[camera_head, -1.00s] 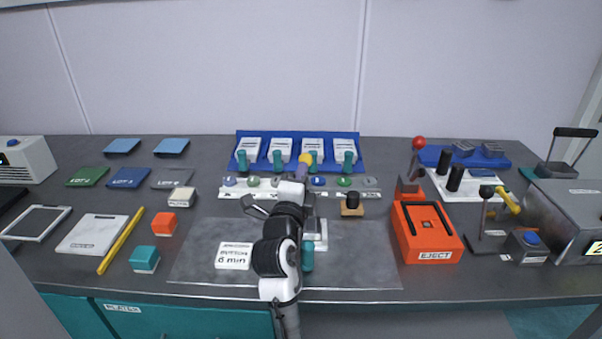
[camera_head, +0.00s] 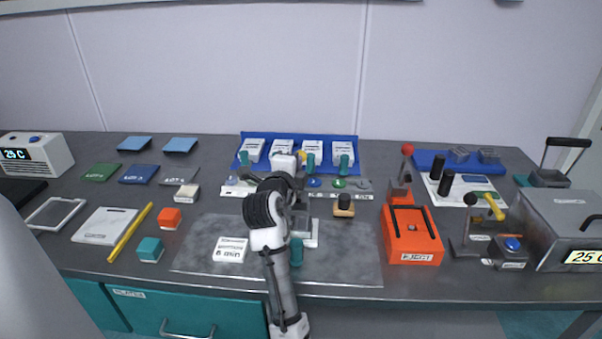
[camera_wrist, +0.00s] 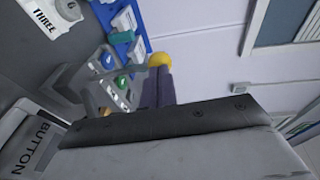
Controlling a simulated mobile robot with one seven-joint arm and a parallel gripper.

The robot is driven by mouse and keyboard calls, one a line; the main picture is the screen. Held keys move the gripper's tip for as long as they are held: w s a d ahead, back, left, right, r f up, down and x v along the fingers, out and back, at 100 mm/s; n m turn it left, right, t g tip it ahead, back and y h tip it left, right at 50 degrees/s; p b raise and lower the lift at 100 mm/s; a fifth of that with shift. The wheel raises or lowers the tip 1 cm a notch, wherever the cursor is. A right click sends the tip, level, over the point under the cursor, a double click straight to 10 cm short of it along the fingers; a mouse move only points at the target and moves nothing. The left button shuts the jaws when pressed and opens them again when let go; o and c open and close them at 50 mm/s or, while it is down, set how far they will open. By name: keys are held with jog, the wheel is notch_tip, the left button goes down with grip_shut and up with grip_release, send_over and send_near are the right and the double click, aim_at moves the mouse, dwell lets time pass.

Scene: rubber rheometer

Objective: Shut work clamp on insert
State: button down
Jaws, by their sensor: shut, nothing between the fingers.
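On the grey mat (camera_head: 345,255), a small fixture with a white base (camera_head: 313,240) and a teal handle (camera_head: 297,252) stands just right of my arm. It looks like the work clamp, but my arm hides much of it, so I cannot tell whether it is open or shut or see an insert in it. My gripper (camera_head: 302,156) is shut and empty, above the row of buttons behind the mat. Its yellow tips also show in the wrist view (camera_wrist: 160,60), beyond a large grey block in the foreground.
A blue rack (camera_head: 350,158) with white units and teal handles stands behind. A labelled white block (camera_head: 231,249) lies left on the mat. A black-topped knob (camera_head: 344,205) and an orange eject box (camera_head: 411,236) are to the right. The mat's right part is clear.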

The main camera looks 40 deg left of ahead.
jog(key=w+a, duration=0.1)
jog(key=w+a+g, duration=0.1)
jog(key=w, duration=0.1)
jog(key=w+a+g, duration=0.1)
jog(key=shift+w+r+h, duration=0.2)
jog(key=shift+w+h, duration=0.1)
jog(key=shift+w, duration=0.05)
jog(key=shift+a+b+x, duration=0.25)
jog(key=shift+b+x, duration=0.4)
jog(key=shift+x, duration=1.05)
jog(key=shift+s+f, duration=0.1)
jog(key=shift+f, duration=0.2)
jog(key=shift+r, duration=0.15)
